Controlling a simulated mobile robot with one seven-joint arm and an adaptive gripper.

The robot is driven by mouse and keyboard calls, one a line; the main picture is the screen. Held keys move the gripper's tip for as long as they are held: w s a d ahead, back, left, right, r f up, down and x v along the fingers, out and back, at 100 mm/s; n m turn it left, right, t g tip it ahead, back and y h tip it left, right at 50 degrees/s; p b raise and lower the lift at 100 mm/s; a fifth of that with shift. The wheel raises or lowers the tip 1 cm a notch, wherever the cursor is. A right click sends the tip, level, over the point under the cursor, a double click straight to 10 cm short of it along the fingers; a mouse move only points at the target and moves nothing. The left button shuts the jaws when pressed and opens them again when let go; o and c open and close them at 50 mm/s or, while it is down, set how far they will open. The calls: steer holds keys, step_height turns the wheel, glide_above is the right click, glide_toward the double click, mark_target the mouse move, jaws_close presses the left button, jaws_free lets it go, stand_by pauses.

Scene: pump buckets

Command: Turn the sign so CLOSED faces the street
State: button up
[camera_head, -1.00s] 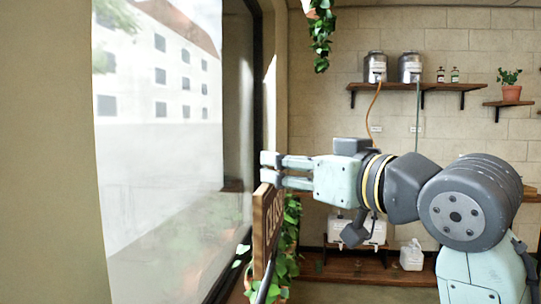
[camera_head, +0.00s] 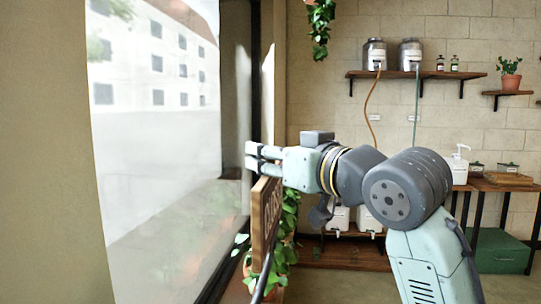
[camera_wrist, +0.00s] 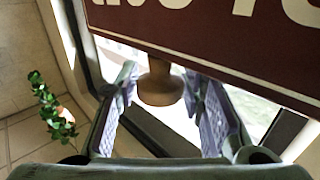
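The sign (camera_head: 265,225) is a brown wooden board at the window, seen nearly edge-on in the head view. Its visible face carries pale letters that look like the start of CLOSED. In the wrist view, a dark red-brown sign face (camera_wrist: 215,38) with cut-off cream letters fills the top. A round wooden knob (camera_wrist: 161,86) sits at its edge. My gripper (camera_head: 252,156) is at the sign's top edge. In the wrist view my gripper (camera_wrist: 166,105) is open, its two fingers on either side of the knob, with gaps showing.
The window pane (camera_head: 160,150) and its dark frame (camera_head: 255,80) stand close to the left of my gripper. Leafy plants (camera_head: 288,230) grow just right of the sign. Shelves with metal dispensers (camera_head: 410,55) are on the back wall. A green box (camera_head: 500,250) stands at right.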

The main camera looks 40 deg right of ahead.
jaws_close()
